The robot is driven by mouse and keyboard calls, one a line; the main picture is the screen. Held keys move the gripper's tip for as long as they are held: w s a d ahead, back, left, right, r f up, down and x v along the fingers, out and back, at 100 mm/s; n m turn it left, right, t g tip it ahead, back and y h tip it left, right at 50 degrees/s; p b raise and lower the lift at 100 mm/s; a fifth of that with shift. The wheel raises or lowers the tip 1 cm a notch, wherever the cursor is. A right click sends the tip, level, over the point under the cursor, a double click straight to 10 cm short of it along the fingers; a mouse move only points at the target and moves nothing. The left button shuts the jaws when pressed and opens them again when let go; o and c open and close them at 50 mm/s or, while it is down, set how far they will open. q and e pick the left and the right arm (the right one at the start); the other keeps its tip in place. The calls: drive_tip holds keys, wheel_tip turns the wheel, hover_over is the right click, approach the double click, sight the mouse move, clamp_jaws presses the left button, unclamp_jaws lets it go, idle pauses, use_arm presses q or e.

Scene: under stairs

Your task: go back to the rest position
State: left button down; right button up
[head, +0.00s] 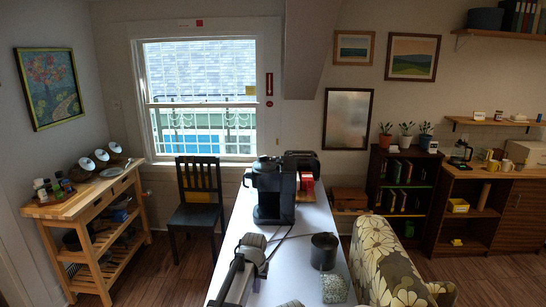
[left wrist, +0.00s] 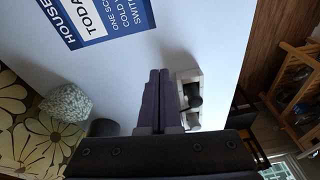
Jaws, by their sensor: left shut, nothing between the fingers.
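My left gripper (head: 256,250) is over the near part of the white table in the head view, its arm coming in from the lower left. In the left wrist view its two dark fingers (left wrist: 159,98) lie together with nothing between them. They are over the white tabletop (left wrist: 160,40), beside a small pale holder with dark items (left wrist: 190,98). I cannot tell the height of the fingers above the table.
The white table (head: 308,225) bears a black coffee machine (head: 272,192), a dark cylinder (head: 324,251) and a speckled object (head: 334,289). A floral chair (head: 385,265) stands at its right. A black chair (head: 196,205) and wooden cart (head: 90,210) are left.

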use_arm(q)
drive_tip(key=s+f+m+g+b, duration=0.1)
drive_tip(key=s+f+b, duration=0.1)
drive_tip(key=s, duration=1.2)
drive_tip(key=s+f+m+g+y+b, duration=0.1)
drive_tip(key=s+f+b, duration=0.2)
drive_tip(key=s, duration=1.2)
drive_tip(key=shift+a+f+g, duration=0.2)
drive_tip(key=shift+f+g, duration=0.1)
drive_tip(key=shift+f, duration=0.5)
drive_tip(key=shift+s, duration=0.15)
